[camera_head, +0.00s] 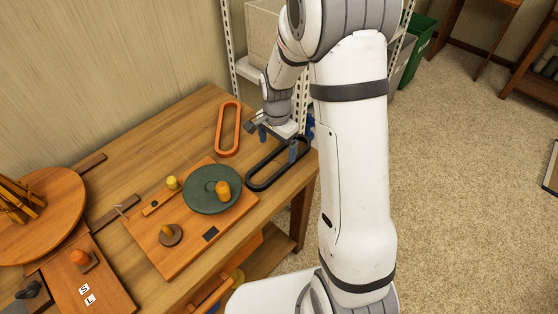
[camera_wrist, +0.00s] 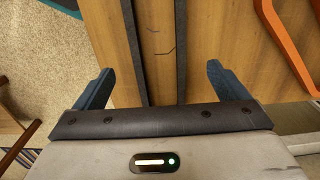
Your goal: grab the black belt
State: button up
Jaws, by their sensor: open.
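The black belt (camera_head: 262,187), a long narrow loop, lies on the wooden table near its right edge. My gripper (camera_head: 278,143) is above its far end, with the jaws open. In the wrist view two parallel dark strips of the belt (camera_wrist: 181,50) run up the picture over bare wood. Both strips lie between the two blue fingers of my gripper (camera_wrist: 160,70), with a gap on each side. The fingers do not touch the belt there. The belt's near end is hidden behind the gripper body in that view.
An orange belt (camera_head: 219,128) lies left of the black one, and also shows in the wrist view (camera_wrist: 285,45). A wooden board with a green disc (camera_head: 200,200) and pegs is close to the belt's left end. A shelf rack (camera_head: 232,60) stands behind the table.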

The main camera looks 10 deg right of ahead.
aim_at(280, 163)
jog(key=f, duration=0.4)
jog(key=d+f, duration=0.1)
jog(key=f, duration=0.1)
jog(key=shift+w, duration=0.1)
jog(key=shift+c, duration=0.4)
jog(key=shift+r, duration=0.1)
jog(key=c, duration=1)
